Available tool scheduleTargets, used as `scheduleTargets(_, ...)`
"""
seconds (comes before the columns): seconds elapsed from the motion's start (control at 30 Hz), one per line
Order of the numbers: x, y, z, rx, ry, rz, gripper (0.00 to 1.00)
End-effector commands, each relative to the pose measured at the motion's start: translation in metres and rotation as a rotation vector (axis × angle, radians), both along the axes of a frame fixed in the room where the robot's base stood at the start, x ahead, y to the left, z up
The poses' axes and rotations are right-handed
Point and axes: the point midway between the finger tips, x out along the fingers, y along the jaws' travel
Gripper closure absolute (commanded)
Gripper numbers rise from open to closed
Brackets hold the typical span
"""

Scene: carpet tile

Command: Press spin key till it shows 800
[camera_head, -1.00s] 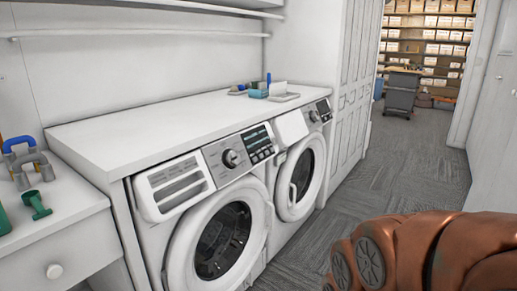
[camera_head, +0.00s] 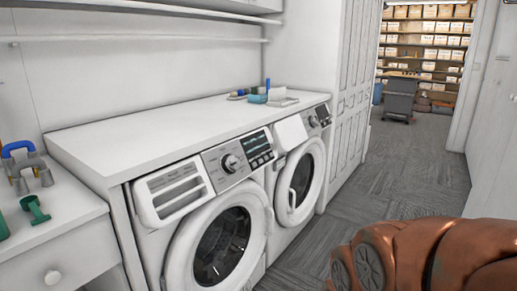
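Two white front-loading washing machines stand side by side under a white counter. The nearer washer (camera_head: 218,235) has a grey control panel (camera_head: 238,158) with a round knob (camera_head: 231,162), a dark display and a row of small keys at its right. The lettering and any number on the display are too small to read, so I cannot tell which key is the spin key. The farther washer (camera_head: 298,178) has a similar panel (camera_head: 318,118). My copper-coloured arm fills the lower right corner. My gripper is not in view.
The white counter (camera_head: 150,130) holds small blue and teal items and a white tray (camera_head: 283,101). A drawer unit (camera_head: 60,250) with a blue-handled tool (camera_head: 22,160) and a green item (camera_head: 35,210) stands at left. Grey carpet (camera_head: 400,180) is clear toward shelves and a dark cart (camera_head: 400,97).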

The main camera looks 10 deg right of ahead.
Motion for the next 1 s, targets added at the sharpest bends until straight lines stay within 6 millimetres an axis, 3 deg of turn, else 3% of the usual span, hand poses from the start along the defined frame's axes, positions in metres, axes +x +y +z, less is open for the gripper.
scheduleTargets(0.07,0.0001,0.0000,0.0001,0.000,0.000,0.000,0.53)
scheduleTargets(0.5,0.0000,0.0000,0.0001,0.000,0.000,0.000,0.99)
scheduleTargets(1.0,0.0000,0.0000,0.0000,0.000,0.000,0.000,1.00)
